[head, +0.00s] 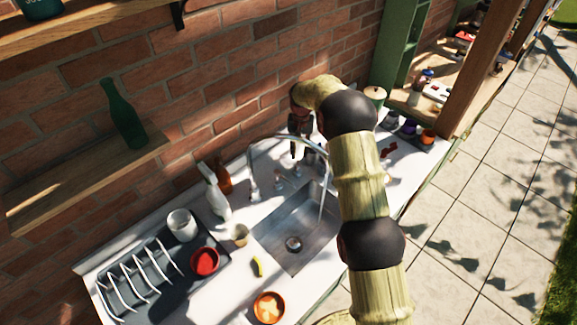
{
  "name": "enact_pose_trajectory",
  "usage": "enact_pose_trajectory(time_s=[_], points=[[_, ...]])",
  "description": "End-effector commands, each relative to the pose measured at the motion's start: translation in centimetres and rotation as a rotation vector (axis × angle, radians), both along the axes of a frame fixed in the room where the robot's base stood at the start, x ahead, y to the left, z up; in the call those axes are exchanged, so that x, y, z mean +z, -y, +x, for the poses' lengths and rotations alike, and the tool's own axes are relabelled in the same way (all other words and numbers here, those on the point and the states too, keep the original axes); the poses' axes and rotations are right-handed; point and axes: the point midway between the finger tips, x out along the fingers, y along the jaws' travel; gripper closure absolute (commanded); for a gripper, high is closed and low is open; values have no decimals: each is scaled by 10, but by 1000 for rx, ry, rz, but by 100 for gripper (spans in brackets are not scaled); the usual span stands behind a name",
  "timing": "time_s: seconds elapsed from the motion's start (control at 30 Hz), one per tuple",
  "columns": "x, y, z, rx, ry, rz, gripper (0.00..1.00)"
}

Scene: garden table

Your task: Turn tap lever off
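A silver tap (252,165) with a tall arched spout stands at the back edge of a steel sink (285,228). A thin, pale vertical line hangs from the spout's right end over the sink; I cannot tell whether it is water or metal. Small metal fittings (281,186) sit behind the sink, but I cannot make out which one is the lever. My gripper (297,155) points down behind the spout, close to the wall and above the back of the counter. Its fingers are small and dark, so their opening is unclear. I see no clear contact with the tap.
A white spray bottle (214,192) and a brown bottle (223,177) stand left of the tap. A cup (240,235), a yellow item (257,267), an orange bowl (269,308) and a dish rack (138,283) are on the counter (222,292). Jars stand at right. The brick wall is close behind.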

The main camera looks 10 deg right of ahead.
Motion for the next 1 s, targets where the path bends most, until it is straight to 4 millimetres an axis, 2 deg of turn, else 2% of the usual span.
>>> enact_pose_trajectory(time_s=[0.23, 0.4, 0.6, 0.73, 1.0], points=[[-22, -1, 0, 0, -4, 0, 75], [-50, -1, -1, 1, -5, 0, 75], [-73, -1, 0, 1, -1, 0, 75], [-81, -1, 0, 1, -1, 0, 75], [-82, -1, 0, 1, -1, 0, 75]])
